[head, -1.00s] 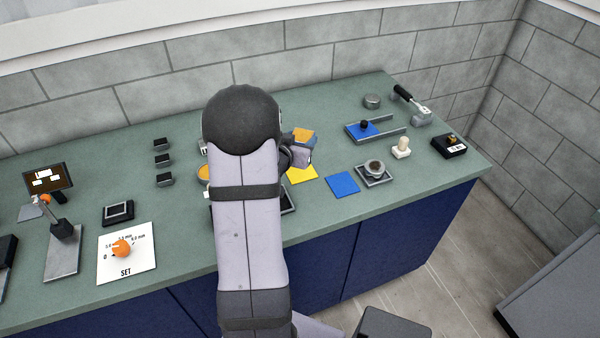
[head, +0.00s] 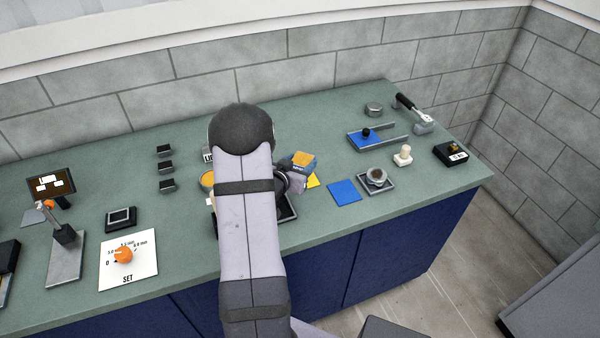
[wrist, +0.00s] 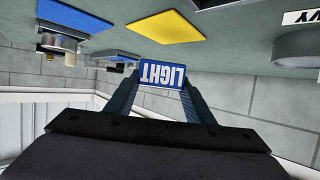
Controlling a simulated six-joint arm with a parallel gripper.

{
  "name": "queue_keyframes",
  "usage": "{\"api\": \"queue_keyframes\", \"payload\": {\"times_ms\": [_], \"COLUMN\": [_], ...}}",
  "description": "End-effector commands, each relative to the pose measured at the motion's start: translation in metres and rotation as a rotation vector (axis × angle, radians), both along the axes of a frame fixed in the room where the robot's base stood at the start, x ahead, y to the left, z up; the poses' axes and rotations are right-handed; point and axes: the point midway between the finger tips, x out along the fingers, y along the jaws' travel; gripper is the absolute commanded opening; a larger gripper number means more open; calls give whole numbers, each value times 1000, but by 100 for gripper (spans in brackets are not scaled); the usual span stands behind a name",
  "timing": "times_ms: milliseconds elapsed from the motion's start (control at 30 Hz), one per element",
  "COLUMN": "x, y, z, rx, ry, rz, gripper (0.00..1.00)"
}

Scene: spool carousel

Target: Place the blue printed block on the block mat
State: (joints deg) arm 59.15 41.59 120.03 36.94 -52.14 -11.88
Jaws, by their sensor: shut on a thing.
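A flat blue mat (head: 344,191) lies bare to the right. I cannot tell which is the block mat.
Right of the blue mat stand a small tray with a round part (head: 376,179), a cream knob (head: 403,156) and a blue slide fixture (head: 367,141). A dial card (head: 127,262) lies at left. My arm hides some of the bench.

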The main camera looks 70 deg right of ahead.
Motion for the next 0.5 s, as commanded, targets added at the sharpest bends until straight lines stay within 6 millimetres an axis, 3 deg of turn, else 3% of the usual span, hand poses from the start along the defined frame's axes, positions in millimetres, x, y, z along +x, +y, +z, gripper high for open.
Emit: {"api": "queue_keyframes", "payload": {"times_ms": [267,500], "x": [0,0], "y": [-1,-1], "z": [-4,-28], "rx": [-5,-2], "ry": [0,0], "rz": [1,0], "gripper": [15,15]}}
